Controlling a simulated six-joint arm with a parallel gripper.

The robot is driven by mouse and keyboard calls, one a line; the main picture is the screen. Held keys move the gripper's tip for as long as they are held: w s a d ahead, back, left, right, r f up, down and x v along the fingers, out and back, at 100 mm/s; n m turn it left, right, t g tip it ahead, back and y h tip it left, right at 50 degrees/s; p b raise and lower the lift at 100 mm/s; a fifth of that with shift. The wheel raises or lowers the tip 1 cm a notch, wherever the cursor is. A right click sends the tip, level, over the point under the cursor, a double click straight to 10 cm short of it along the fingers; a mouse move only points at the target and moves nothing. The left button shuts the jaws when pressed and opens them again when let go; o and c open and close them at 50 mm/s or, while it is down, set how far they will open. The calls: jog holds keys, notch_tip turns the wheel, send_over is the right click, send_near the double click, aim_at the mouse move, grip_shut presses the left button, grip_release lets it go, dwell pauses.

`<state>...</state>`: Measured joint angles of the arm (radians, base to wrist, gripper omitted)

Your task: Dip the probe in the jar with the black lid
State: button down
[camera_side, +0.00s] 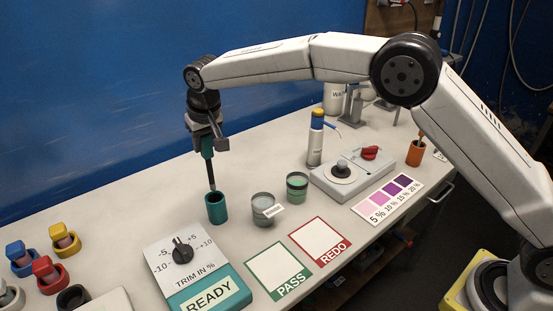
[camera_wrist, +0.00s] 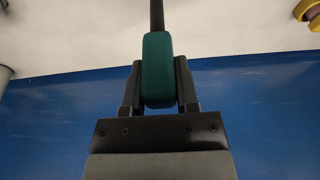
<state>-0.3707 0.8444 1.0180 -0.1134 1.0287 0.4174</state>
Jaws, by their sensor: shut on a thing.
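My gripper (camera_side: 206,138) is shut on the probe, which has a teal handle (camera_wrist: 158,72) and a thin dark shaft (camera_side: 211,174). The probe hangs nearly upright, its tip at or just above the mouth of a teal cup (camera_side: 216,208); I cannot tell whether it is inside. A jar with greyish contents and a white label (camera_side: 262,211) stands right of the cup. A jar with green contents (camera_side: 297,187) stands further right. I cannot make out a black lid on either jar.
A READY trim box (camera_side: 190,275) and PASS (camera_side: 279,269) and REDO (camera_side: 320,242) squares lie in front. A grey device with a knob (camera_side: 345,176), a blue-yellow bottle (camera_side: 316,138) and an orange cup (camera_side: 415,152) are right. Coloured ring-shaped pieces (camera_side: 50,275) sit at left.

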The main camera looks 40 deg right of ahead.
jog(key=shift+d, duration=0.1)
jog(key=s+d+r, duration=0.1)
jog(key=s+d, duration=0.2)
jog(key=d, duration=0.8)
jog(key=s+d+r, duration=0.2)
jog(key=s+d, duration=0.2)
jog(key=d, duration=0.7)
jog(key=shift+a+f, duration=0.1)
jog(key=shift+f, duration=0.05)
notch_tip(320, 180, down, 12)
dwell(1.0)
dwell(3.1)
